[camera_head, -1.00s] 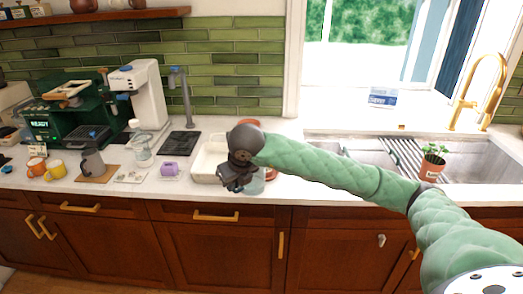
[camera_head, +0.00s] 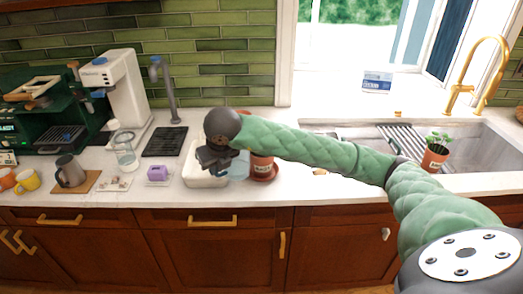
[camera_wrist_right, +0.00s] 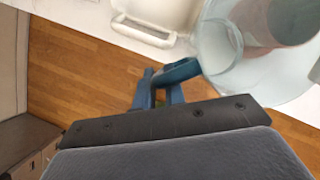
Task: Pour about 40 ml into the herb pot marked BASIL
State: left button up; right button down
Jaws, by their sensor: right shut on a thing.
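My right gripper (camera_head: 212,165) is shut on a clear jug (camera_head: 241,168), held over the front of the counter. A terracotta pot (camera_head: 262,167) with a white label stands on a saucer just right of the jug, partly hidden by my arm. A second labelled terracotta pot (camera_head: 434,158) with a green plant is at the sink on the right. Neither label is readable. My left gripper is not in view.
A white tray (camera_head: 192,179) lies behind and below the gripper. A purple block (camera_head: 158,173), a glass jar (camera_head: 125,155), a grey pitcher (camera_head: 69,172) and mugs stand to the left. The sink (camera_head: 478,148) and a gold tap (camera_head: 480,70) are at right.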

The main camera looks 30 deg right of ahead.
aim_at(228, 172)
jog(key=shift+d+r+y+p, duration=0.2)
jog(key=shift+y+p, duration=0.1)
jog(key=shift+p, duration=0.05)
jog(key=d+r+y+p, duration=0.1)
jog(key=y+p, duration=0.1)
jog(key=w+d+r+m+g+y+p, duration=0.1)
jog(key=d+r+y+p, duration=0.1)
jog(key=shift+d+p, duration=0.25)
jog(key=shift+p, duration=0.15)
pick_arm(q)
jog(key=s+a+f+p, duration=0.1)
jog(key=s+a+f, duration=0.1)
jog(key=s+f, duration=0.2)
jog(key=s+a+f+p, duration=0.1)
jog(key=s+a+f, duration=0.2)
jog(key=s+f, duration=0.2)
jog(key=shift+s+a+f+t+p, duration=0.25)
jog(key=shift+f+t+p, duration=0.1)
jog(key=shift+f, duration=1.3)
pick_arm(e)
jog(key=w+d+r+m+g+y, duration=0.1)
jog(key=d+r+m+y, duration=0.1)
jog(key=d+r+y, duration=0.2)
jog(key=shift+w+d+r+y, duration=0.4)
jog(key=shift+d+y, duration=0.85)
jog(key=shift+y, duration=0.25)
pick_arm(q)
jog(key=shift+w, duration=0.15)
pick_arm(e)
jog(key=shift+d, duration=0.1)
